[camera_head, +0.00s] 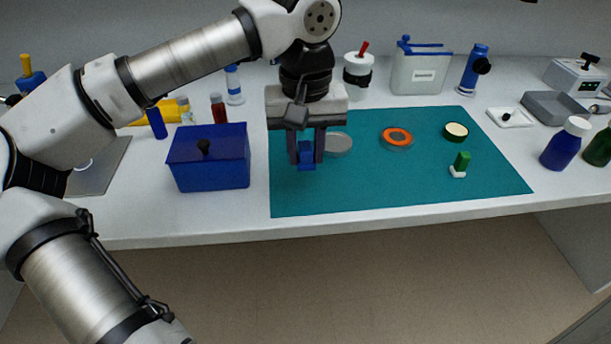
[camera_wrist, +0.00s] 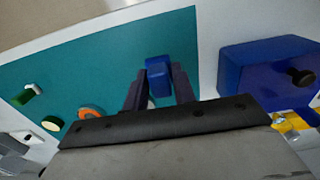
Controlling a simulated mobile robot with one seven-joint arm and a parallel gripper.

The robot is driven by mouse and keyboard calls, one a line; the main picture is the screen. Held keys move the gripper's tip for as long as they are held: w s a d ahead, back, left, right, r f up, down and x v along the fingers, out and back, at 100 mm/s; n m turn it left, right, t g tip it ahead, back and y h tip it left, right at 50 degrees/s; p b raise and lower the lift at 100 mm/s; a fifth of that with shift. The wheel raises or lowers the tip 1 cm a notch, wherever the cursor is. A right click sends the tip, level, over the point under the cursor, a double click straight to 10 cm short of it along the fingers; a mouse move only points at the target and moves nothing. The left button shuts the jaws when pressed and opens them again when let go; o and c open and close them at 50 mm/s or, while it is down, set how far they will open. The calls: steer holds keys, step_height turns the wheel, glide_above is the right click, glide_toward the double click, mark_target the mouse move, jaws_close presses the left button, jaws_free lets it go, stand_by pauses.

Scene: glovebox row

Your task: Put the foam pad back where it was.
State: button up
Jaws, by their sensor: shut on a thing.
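My gripper (camera_head: 306,166) points down over the left part of the teal mat (camera_head: 400,190). It is shut on a small blue block (camera_head: 306,153), which looks like the foam pad. In the wrist view the blue block (camera_wrist: 158,72) sits between the two dark fingertips, with teal mat beyond it. The fingers hide part of its sides. I cannot tell how far it is above the mat. A round grey dish (camera_head: 338,144) lies on the mat just right of my gripper.
A blue box with a black knob (camera_head: 209,158) stands left of the mat. On the mat are an orange ring (camera_head: 397,136), a cream-topped round piece (camera_head: 455,131) and a green-and-white piece (camera_head: 460,164). Bottles and containers line the back. The mat's front middle is clear.

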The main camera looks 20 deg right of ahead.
mark_target(305, 190)
steer(key=shift+f, duration=3.1)
steer(key=shift+f, duration=0.1)
steer(key=shift+f+b, duration=0.15)
steer(key=shift+b, duration=0.15)
steer(key=o, duration=0.9)
steer(key=shift+c, duration=0.2)
steer(key=shift+r, duration=0.2)
step_height(305, 190, up, 12)
steer(key=shift+r+p, duration=0.1)
steer(key=shift+p, duration=0.35)
